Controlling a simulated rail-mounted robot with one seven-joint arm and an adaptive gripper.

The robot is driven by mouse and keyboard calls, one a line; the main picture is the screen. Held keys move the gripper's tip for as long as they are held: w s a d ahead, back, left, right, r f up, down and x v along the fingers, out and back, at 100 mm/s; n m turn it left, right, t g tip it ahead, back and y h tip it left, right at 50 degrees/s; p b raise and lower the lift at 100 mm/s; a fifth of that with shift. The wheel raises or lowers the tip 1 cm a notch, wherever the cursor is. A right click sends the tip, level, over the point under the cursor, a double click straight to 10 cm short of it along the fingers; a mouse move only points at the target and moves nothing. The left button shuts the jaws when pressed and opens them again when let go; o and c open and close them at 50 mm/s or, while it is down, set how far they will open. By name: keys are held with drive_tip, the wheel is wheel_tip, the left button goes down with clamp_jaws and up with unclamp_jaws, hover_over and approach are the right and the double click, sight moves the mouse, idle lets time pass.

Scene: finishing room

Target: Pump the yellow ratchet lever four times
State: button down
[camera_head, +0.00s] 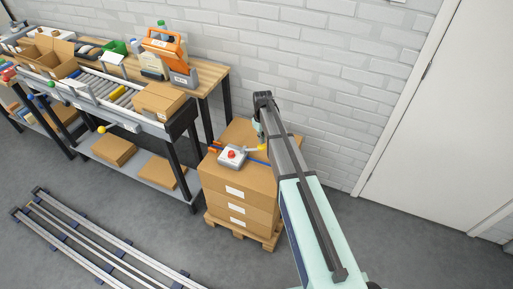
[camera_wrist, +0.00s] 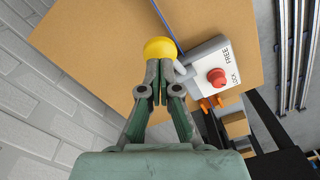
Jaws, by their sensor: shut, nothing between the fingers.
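The ratchet lever has a yellow round knob (camera_wrist: 160,50) and stands on a grey ratchet unit (camera_head: 233,157) on top of stacked cardboard boxes (camera_head: 240,180). In the head view the yellow lever end (camera_head: 261,147) points right, toward my arm. In the wrist view the unit's face (camera_wrist: 211,66) has a red button (camera_wrist: 216,77) and the words FREE and LOCK. My gripper (camera_wrist: 157,66) is shut and empty, its fingertips right at the knob's near side. I cannot tell whether they touch it. In the head view my arm partly hides the gripper.
A blue strap (camera_head: 257,163) runs across the box top, with orange parts (camera_head: 214,147) at the left edge. The boxes stand on a wooden pallet (camera_head: 243,230). A brick wall (camera_head: 330,90) is close behind. A roller conveyor (camera_head: 110,90) stands left; floor rails (camera_head: 95,240) lie front left.

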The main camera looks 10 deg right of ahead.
drive_tip(key=shift+f, duration=0.15)
drive_tip(key=shift+f, duration=0.35)
